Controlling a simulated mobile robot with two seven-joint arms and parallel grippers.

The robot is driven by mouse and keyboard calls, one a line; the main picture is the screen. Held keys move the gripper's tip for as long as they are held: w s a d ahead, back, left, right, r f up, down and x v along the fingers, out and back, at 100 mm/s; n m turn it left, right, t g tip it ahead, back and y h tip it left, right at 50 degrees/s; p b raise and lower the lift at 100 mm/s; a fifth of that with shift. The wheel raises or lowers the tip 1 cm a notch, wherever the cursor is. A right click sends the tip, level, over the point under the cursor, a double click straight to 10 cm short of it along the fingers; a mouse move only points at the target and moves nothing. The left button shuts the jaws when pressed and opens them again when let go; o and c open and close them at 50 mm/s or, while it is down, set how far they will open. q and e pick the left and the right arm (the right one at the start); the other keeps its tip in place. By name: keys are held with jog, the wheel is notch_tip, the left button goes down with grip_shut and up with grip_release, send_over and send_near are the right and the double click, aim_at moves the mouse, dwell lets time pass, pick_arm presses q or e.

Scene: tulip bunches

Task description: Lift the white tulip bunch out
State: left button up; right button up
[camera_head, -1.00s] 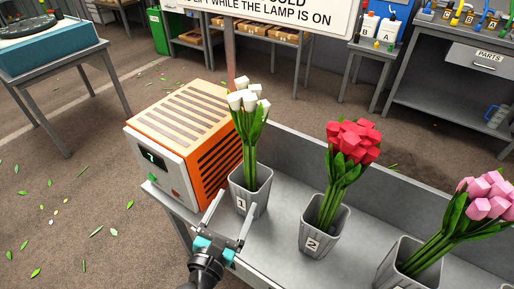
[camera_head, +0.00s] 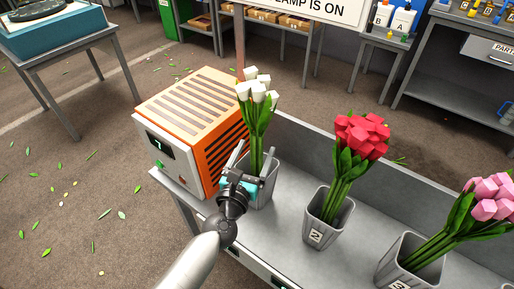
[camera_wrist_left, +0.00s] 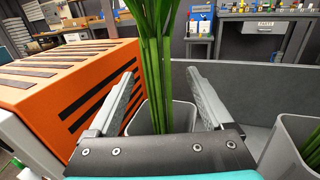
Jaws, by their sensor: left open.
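The white tulip bunch (camera_head: 257,100) stands in the grey bucket (camera_head: 268,190) beside the orange machine. Its green stems (camera_wrist_left: 158,75) fill the middle of the left wrist view. My left gripper (camera_head: 254,160) is open at the stems, just above the bucket's rim. In the left wrist view its fingers (camera_wrist_left: 160,92) stand on either side of the stems, with a gap to each side. The gripper hides the bucket's front in the head view. My right gripper is not in view.
The orange machine (camera_head: 197,110) stands close on the left. Red tulips (camera_head: 360,138) in bucket 2 (camera_head: 328,222) and pink tulips (camera_head: 490,198) in another bucket (camera_head: 400,262) are to the right. The grey trough's back wall (camera_head: 310,142) runs behind them.

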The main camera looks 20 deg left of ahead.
pick_arm(q)
jog(key=w, duration=0.4)
jog(key=shift+f, duration=0.25)
jog(key=shift+w+b, duration=0.3)
jog(key=shift+w, duration=0.3)
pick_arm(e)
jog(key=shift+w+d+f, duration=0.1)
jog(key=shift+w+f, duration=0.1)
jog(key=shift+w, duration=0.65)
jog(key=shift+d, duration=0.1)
pick_arm(q)
jog(key=shift+c, duration=1.4)
jog(key=c, duration=0.6)
grip_shut()
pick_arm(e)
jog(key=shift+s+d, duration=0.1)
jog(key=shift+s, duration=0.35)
